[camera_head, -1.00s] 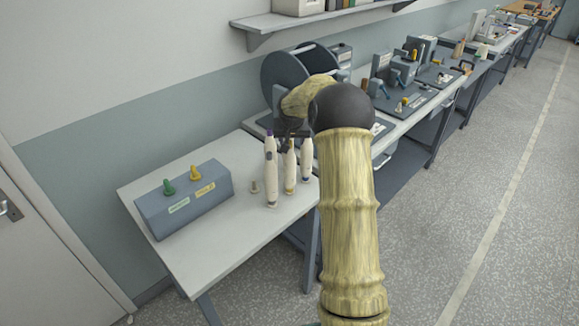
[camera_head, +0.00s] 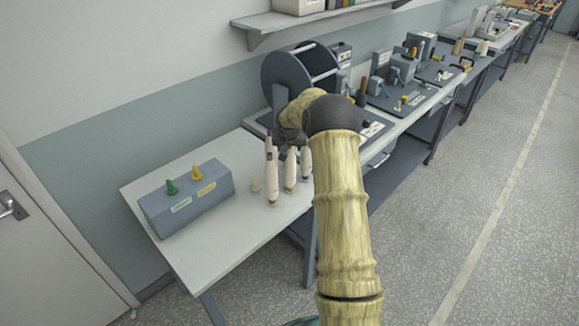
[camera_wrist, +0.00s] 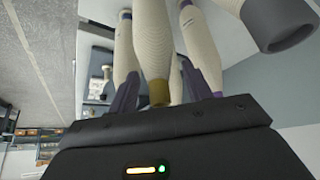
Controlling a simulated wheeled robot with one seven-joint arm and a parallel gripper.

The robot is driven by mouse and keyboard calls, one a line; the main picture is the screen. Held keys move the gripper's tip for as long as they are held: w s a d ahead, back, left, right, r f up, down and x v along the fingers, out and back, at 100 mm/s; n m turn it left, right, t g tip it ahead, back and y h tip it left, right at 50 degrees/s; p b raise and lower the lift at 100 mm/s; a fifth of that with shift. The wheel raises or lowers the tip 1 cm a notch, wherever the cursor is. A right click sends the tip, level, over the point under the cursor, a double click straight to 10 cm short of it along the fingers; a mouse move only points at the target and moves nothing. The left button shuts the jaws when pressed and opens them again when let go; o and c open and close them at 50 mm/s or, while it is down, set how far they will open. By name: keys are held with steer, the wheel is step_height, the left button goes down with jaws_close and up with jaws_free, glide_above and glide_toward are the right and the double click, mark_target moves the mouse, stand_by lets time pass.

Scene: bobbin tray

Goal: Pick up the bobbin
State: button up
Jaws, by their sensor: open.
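Three pale, tall, tapered bobbins stand upright close together on the white table: a left one (camera_head: 271,176), a middle one (camera_head: 290,172) with a yellowish band, and a right one (camera_head: 305,163). My gripper (camera_head: 287,148) is at their upper ends, partly hidden behind my arm and the bobbins. In the wrist view, my open gripper (camera_wrist: 160,88) has its dark fingers on either side of a bobbin with a brownish-gold end (camera_wrist: 152,45). Other pale bobbins show behind the fingers. Whether a finger touches a bobbin I cannot tell.
A grey box (camera_head: 186,204) with a green and a yellow knob is at the left of the table. A large dark reel (camera_head: 290,78) stands behind. Bare tabletop (camera_head: 225,245) lies in front.

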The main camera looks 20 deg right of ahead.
jaws_close()
steer(key=shift+r, duration=0.1)
step_height(320, 180, up, 10)
steer(key=b, duration=0.3)
stand_by(0.4)
stand_by(0.5)
